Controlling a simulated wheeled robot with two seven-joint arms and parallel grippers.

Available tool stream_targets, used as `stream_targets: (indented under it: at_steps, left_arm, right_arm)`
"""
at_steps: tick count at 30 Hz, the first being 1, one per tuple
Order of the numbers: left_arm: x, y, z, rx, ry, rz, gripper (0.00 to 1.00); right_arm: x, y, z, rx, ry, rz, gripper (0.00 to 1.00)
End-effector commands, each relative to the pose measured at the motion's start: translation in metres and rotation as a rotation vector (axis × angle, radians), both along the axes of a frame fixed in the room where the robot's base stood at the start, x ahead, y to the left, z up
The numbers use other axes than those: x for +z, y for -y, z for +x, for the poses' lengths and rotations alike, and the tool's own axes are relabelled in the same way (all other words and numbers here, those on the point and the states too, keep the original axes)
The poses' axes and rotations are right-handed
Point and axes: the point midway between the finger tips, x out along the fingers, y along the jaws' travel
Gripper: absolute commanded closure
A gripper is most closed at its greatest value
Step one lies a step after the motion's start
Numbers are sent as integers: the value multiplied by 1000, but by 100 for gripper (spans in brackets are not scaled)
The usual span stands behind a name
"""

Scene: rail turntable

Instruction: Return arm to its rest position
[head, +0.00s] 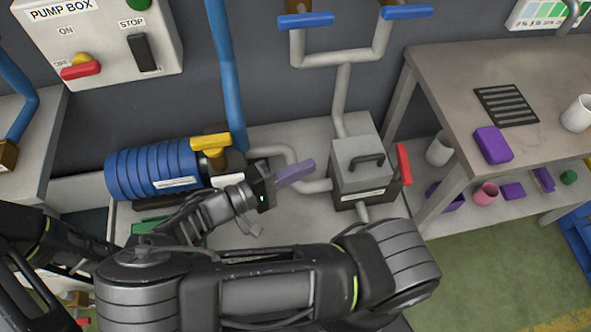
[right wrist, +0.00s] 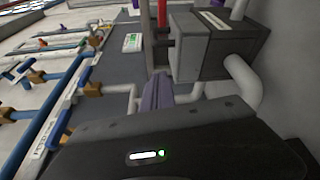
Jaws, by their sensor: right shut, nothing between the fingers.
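My right arm reaches across the bottom of the head view. Its gripper (head: 296,173) has purple-grey fingers closed together with nothing between them. They point right, between the blue pump motor (head: 145,170) and the grey box with a black handle (head: 358,170). Whether they touch the pipe behind them I cannot tell. In the right wrist view the closed fingers (right wrist: 157,92) point toward the grey box (right wrist: 200,45). My left gripper does not show; dark arm links lie at the lower left of the head view.
A pump box (head: 100,40) with a red lever hangs at the upper left. Blue-handled pipes (head: 342,75) rise behind the grey box, and a red lever (head: 404,164) is on its right. A table (head: 450,75) with a purple block stands right. Green floor (head: 480,270) is clear.

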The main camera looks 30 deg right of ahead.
Motion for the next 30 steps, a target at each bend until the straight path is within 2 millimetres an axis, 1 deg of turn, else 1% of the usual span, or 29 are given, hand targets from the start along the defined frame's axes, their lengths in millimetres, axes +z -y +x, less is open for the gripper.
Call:
stream_targets:
  at_steps: [1,3,6,30]
  left_arm:
    - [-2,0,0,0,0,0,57]
    - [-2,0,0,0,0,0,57]
    - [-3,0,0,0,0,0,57]
    - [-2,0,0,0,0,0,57]
  right_arm:
    - [-2,-7,0,3,0,2,100]
    - [-2,-14,0,2,0,1,100]
    - [-1,-18,0,0,0,1,100]
    - [-1,-18,0,0,0,0,100]
